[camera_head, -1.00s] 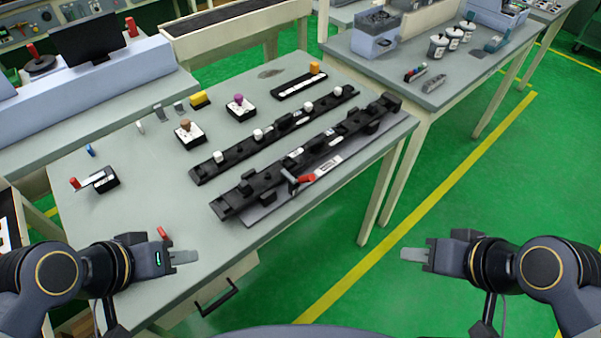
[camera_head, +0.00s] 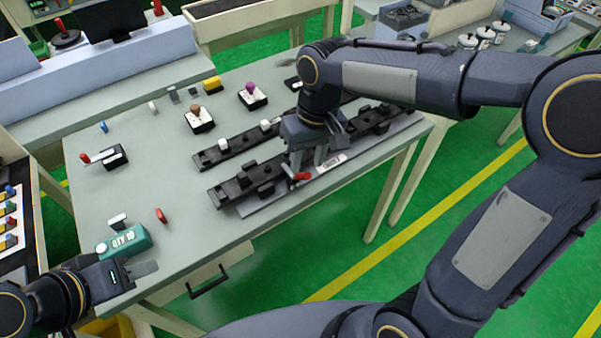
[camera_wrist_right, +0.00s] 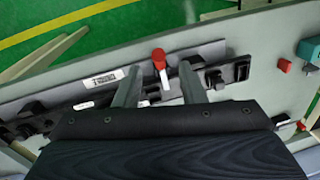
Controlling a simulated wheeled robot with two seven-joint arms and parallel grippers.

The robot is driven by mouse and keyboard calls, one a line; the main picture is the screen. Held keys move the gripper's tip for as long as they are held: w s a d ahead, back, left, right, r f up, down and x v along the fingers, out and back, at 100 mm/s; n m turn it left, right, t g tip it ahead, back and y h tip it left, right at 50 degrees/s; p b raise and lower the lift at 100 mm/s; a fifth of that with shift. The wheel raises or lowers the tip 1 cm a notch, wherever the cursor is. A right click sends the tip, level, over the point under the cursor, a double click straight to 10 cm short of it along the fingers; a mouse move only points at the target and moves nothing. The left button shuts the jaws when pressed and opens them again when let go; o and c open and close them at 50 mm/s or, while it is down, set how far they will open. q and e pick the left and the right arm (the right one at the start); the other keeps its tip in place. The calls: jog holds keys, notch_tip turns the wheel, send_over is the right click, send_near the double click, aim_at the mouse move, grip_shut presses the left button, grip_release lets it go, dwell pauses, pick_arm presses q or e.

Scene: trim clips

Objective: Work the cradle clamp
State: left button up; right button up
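The clamp with the red-tipped lever (camera_head: 301,176) sits at the front edge of the long black rail fixture (camera_head: 228,189). In the right wrist view the red lever (camera_wrist_right: 159,58) shows between my fingertips, its base partly hidden. My right gripper (camera_head: 309,160) is above the fixture, fingers down and apart, with the lever just in front of it. The wrist view shows its two fingers (camera_wrist_right: 160,86) spread on either side of the lever; whether they touch it I cannot tell.
A second black block with a red-knobbed lever (camera_head: 113,157) stands at the left. A teal box (camera_head: 124,242) and a small red piece (camera_head: 161,215) lie near the front-left. A second rail (camera_head: 211,157) lies behind the fixture. The left tabletop is mostly clear.

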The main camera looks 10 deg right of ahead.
aim_at(305, 176)
jog(key=f, duration=0.5)
jog(key=shift+a+f, duration=0.3)
jog(key=shift+f, duration=0.05)
grip_shut()
